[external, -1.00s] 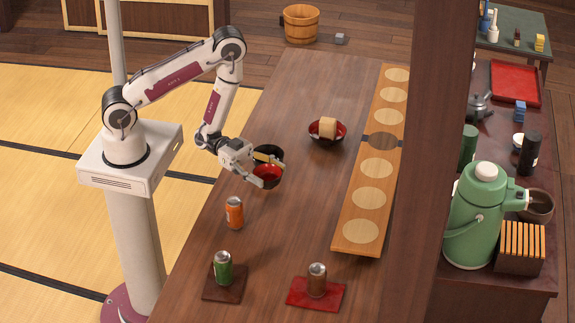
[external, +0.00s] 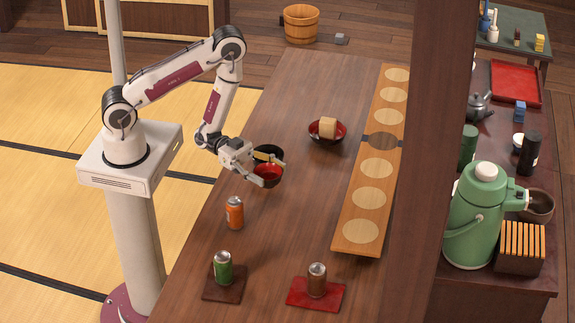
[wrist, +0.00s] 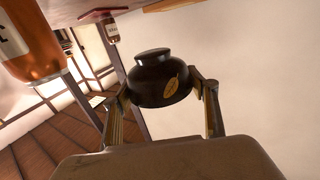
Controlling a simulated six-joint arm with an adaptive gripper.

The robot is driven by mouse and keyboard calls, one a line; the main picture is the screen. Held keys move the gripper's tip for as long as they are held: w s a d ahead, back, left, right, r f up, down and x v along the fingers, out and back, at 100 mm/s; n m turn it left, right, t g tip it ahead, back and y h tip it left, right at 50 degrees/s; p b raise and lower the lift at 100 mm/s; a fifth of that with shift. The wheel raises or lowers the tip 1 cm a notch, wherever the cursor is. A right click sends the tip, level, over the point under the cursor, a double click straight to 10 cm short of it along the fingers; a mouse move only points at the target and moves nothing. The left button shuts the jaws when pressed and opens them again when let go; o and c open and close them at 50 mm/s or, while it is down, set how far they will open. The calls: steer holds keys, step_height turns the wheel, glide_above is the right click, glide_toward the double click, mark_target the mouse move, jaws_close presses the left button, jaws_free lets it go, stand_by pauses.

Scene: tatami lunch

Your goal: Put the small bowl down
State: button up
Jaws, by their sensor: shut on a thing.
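The small bowl (external: 268,178), black outside and red inside, is held in my gripper (external: 262,170) over the left side of the table. In the wrist view the bowl (wrist: 160,82) shows a gold emblem and sits between my two fingers (wrist: 160,100); that view is upside down. The bowl is roughly upright. A gap between its foot and the tabletop cannot be judged. A dark rounded shape (external: 267,151) shows just behind the far finger; I cannot tell whether it is another bowl.
A red bowl (external: 343,134) with a pale block is farther right, beside a long wooden board (external: 352,247). The middle table is clear.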

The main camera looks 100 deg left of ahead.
steer(key=s+a+n+y, duration=0.3)
steer(key=s+a+y, duration=0.1)
steer(key=a, duration=0.9)
steer(key=s+a+n+t+y, duration=0.1)
steer(key=s+a+n+y, duration=0.2)
steer(key=a, duration=0.9)
steer(key=s+a+f+n+y, duration=0.1)
steer(key=s+a+n+y, duration=0.2)
steer(key=a, duration=1)
steer(key=s+y, duration=0.2)
steer(key=y, duration=0.2)
steer(key=shift+a, duration=0.35)
steer(key=shift+f, duration=2.9)
steer(key=shift+f, duration=1.9)
steer(key=shift+f, duration=0.15)
steer(key=o, duration=1.1)
